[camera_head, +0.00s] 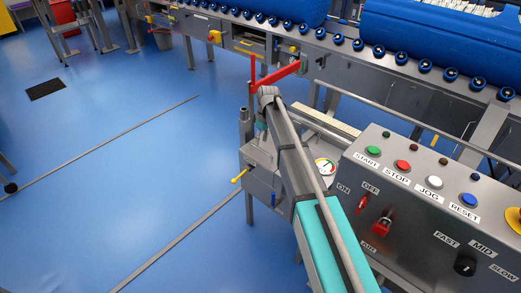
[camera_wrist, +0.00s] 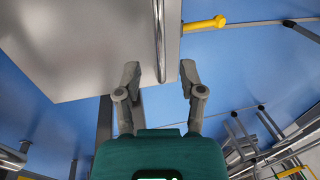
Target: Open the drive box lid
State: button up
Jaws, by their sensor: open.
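A grey metal box (camera_head: 262,184), which looks like the drive box, stands at the left end of the control panel in the head view. My arm covers much of its top. A yellow-handled lever (camera_head: 240,176) sticks out of its left side. In the wrist view, a flat grey face (camera_wrist: 75,45) fills the upper left. A slim bright metal bar (camera_wrist: 158,30) runs along it near its edge. My gripper (camera_wrist: 159,72) is open, with the bar's end between its fingertips; I cannot tell whether they touch.
The control panel (camera_head: 420,205) with coloured buttons and switches is close on the right. A roller conveyor (camera_head: 390,70) carrying blue tubs runs along the back. Red bars (camera_head: 276,75) rise just beyond my arm. Blue floor at left is mostly clear.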

jog(key=shift+s+a+f+b, duration=0.1)
jog(key=shift+f+b, duration=0.5)
jog(key=shift+f, duration=0.15)
jog(key=shift+s+a+f+b, duration=0.1)
jog(key=shift+f+b, duration=0.45)
jog(key=shift+f, duration=0.2)
grip_shut()
